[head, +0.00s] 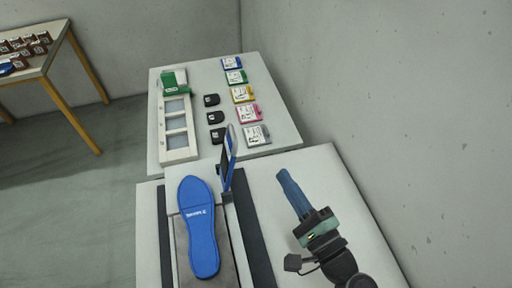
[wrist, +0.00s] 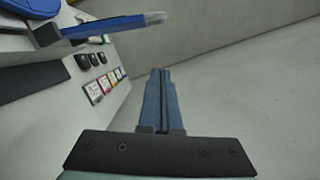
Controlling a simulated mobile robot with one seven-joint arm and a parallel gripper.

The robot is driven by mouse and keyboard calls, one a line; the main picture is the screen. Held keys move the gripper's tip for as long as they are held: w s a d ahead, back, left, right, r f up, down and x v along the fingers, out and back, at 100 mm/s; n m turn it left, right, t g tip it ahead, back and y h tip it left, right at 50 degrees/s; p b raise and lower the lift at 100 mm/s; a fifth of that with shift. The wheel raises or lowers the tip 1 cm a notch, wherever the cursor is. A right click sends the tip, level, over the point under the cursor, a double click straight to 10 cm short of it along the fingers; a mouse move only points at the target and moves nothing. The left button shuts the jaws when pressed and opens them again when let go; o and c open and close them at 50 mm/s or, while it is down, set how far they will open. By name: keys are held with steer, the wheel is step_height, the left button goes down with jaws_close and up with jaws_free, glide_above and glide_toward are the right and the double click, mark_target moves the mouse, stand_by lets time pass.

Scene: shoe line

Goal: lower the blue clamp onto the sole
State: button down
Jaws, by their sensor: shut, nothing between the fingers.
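The blue sole (head: 199,228) lies flat on a grey base on the near table. The blue clamp (head: 228,160) stands raised, tilted upright on its hinge at the right of the sole, apart from it. In the wrist view the clamp (wrist: 105,26) reaches in from the upper left with a pale tip. The sole's edge (wrist: 32,6) shows in the corner there. My gripper (head: 283,174) is to the right of the clamp, clear of it. Its blue fingers (wrist: 161,72) are shut together and empty.
The far table holds a white tray with compartments (head: 163,129), a green and white box (head: 174,82), several black pieces (head: 217,117) and several coloured packets (head: 248,113). A dark strip (head: 254,230) runs beside the sole. A wall (head: 400,100) stands at the right. Another table (head: 52,58) is at the left.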

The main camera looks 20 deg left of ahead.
mark_target(228, 160)
steer(key=w+a+r+p, duration=0.2)
steer(key=w+a+p, duration=0.2)
steer(key=a, duration=0.6)
steer(key=shift+w+a+r+p, duration=0.15)
steer(key=shift+w+r+p, duration=0.2)
steer(key=shift+p, duration=0.75)
